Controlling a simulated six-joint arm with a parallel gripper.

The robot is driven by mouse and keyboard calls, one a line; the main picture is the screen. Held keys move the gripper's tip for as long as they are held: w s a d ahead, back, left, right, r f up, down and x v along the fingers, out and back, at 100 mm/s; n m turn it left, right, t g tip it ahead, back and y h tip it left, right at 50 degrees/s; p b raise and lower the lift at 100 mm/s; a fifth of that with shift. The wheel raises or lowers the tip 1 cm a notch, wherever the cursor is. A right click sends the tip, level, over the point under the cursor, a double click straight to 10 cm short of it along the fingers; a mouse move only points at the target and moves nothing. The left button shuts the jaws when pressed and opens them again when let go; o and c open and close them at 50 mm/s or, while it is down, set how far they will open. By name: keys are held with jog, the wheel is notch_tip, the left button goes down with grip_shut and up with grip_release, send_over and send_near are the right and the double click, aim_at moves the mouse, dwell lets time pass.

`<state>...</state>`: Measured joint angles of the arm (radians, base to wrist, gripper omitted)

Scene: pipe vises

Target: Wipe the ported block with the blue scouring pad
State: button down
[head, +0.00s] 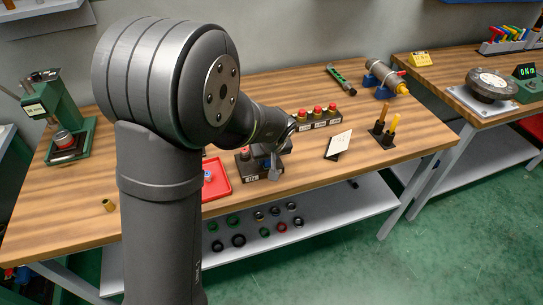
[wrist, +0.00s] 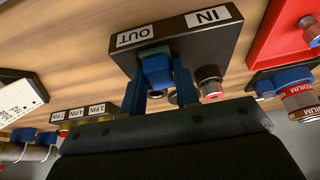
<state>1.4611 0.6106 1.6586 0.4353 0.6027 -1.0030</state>
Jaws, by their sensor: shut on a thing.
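The ported block (wrist: 190,40) is dark with white labels reading IN and OUT, upside down in the wrist view. In the head view the block (head: 259,172) stands near the table's front edge, partly hidden by my gripper. My gripper (wrist: 158,82) is shut on the blue scouring pad (wrist: 156,68), a small blue piece with a greenish edge between the two blue fingers. The pad overlaps the block beside the OUT label; I cannot tell whether it touches. A cylindrical port fitting (wrist: 209,82) is on the IN side. In the head view the pad is not distinguishable.
A red tray (head: 216,190) lies just left of the block. A three-button box (head: 318,119), a white card (head: 339,145) and a dark stand with yellow-handled pieces (head: 384,136) are to the right. A green press (head: 50,110) stands far left. The table's front edge is close.

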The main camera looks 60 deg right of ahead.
aim_at(279, 162)
jog(key=shift+s+d, duration=1.15)
jog(key=shift+s, duration=0.1)
jog(key=shift+d+r, duration=0.1)
jog(key=shift+r, duration=0.05)
notch_tip(279, 162, up, 8)
